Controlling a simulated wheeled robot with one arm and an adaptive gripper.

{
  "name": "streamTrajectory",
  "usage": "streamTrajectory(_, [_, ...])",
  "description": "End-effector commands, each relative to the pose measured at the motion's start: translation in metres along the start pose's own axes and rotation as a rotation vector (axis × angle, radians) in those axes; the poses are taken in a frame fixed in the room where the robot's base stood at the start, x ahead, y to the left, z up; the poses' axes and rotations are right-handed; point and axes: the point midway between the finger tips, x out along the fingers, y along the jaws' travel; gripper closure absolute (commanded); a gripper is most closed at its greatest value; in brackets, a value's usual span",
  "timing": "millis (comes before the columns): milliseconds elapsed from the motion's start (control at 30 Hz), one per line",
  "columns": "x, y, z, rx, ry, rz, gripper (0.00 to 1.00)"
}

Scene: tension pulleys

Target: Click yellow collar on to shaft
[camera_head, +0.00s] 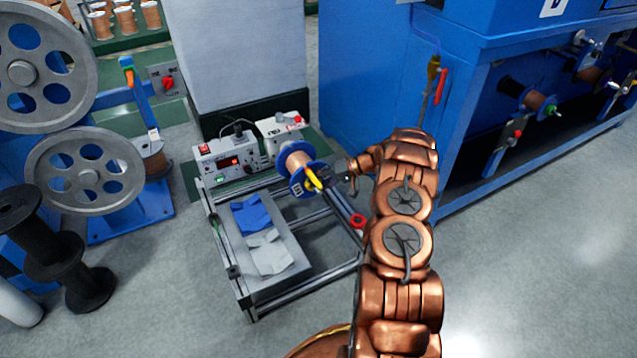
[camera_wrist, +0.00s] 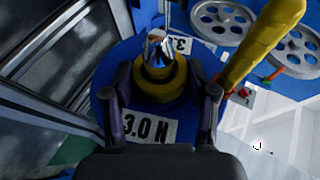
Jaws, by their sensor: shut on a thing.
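The yellow collar (camera_wrist: 160,88) is a round ring in front of a blue disc (camera_wrist: 104,92) labelled "3.0 N". The bright metal shaft end (camera_wrist: 156,46) shows at the collar's middle, so the collar is around or in line with it. I cannot tell whether it is fully seated. My gripper (camera_wrist: 167,82) has one dark finger on each side of the collar and is shut on it. In the head view, yellow (camera_head: 314,180) shows at the blue-flanged copper spool (camera_head: 298,161), with my gripper (camera_head: 338,180) at its right.
A yellow bar (camera_wrist: 262,42) rises at the right of the wrist view. The spool sits by a grey control box (camera_head: 228,160) above a metal frame (camera_head: 236,268) with a tray of blue and grey cloths. A red knob (camera_head: 357,221) is below my gripper. Blue machines stand on both sides.

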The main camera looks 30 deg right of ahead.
Motion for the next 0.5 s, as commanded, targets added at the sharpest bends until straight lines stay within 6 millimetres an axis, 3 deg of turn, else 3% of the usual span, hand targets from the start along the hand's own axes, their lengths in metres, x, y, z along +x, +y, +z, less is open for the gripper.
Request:
streamTrajectory(333, [0.0008,-0.0002,-0.0015,-0.001,0.003,0.001,0.77])
streamTrajectory(367, [0.0008,-0.0002,-0.0016,-0.001,0.003,0.001,0.42])
streamTrajectory(500, [0.0007,0.0000,-0.0012,-0.001,0.002,0.001,0.27])
